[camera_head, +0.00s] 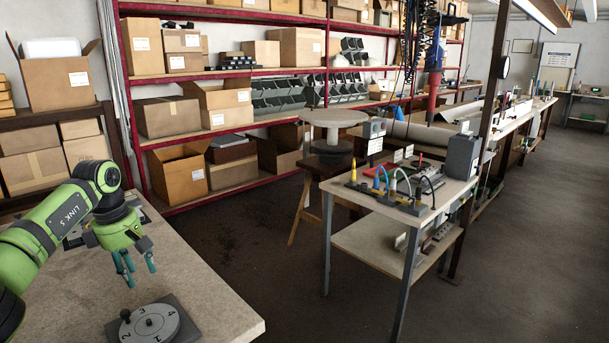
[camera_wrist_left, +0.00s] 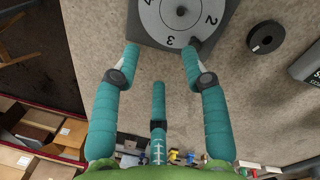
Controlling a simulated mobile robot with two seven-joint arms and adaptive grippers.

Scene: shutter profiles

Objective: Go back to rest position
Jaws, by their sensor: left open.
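My left gripper (camera_head: 138,268) hangs over the near-left table (camera_head: 215,290) with its teal fingers spread and nothing between them. It is behind and above a round numbered dial (camera_head: 150,325) on a dark square base. In the left wrist view my left gripper (camera_wrist_left: 160,70) shows its fingers apart, with the dial (camera_wrist_left: 170,25) beyond the fingertips. A small black knob stands on the dial. My right gripper is in neither view.
A workbench (camera_head: 375,200) with coloured cables and a grey box (camera_head: 462,157) stands at centre right. Red shelves (camera_head: 230,75) with cardboard boxes line the back. Open floor (camera_head: 260,235) lies between table and workbench.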

